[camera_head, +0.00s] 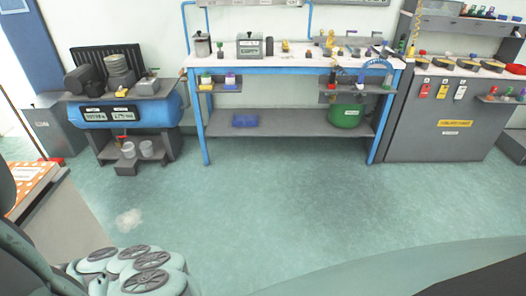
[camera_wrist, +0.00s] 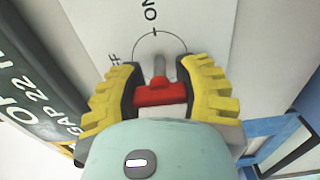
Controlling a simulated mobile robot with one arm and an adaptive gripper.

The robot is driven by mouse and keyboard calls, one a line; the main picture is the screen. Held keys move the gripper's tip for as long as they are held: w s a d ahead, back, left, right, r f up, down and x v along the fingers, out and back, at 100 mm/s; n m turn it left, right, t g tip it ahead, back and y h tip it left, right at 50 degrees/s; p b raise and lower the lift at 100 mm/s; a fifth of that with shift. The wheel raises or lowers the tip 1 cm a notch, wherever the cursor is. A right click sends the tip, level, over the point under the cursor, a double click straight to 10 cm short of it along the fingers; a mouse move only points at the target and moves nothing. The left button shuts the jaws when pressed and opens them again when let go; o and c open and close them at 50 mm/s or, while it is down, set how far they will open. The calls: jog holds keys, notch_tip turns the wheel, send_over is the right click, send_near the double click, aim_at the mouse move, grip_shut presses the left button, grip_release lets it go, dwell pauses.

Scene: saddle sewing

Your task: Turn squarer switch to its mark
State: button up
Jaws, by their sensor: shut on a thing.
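In the wrist view a red switch handle (camera_wrist: 160,94) with a grey stem (camera_wrist: 159,66) sits against a pale panel (camera_wrist: 230,30). A thin arc is drawn around it, with a tick and the ON label (camera_wrist: 150,11) above. An OFF label (camera_wrist: 113,55) is at the left, partly covered by a finger. The stem points up, roughly toward the ON tick. My gripper (camera_wrist: 160,80) has yellow and black fingers, one on each side of the handle, shut on it. The gripper does not show in the head view, and I cannot pick out this switch there.
A dark sign (camera_wrist: 40,80) with white lettering is left of the switch; blue framing (camera_wrist: 280,135) is at lower right. In the head view, a blue-framed workbench (camera_head: 290,70), a blue tank unit (camera_head: 135,108) and a grey cabinet (camera_head: 430,130) line the wall. Open floor (camera_head: 270,190) lies before them.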

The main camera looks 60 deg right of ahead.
jog(key=shift+a+r+n, duration=0.1)
jog(key=shift+r+n, duration=0.1)
jog(key=shift+n, duration=0.1)
grip_shut()
jog(key=o, duration=1.3)
grip_release()
jog(key=shift+f, duration=0.2)
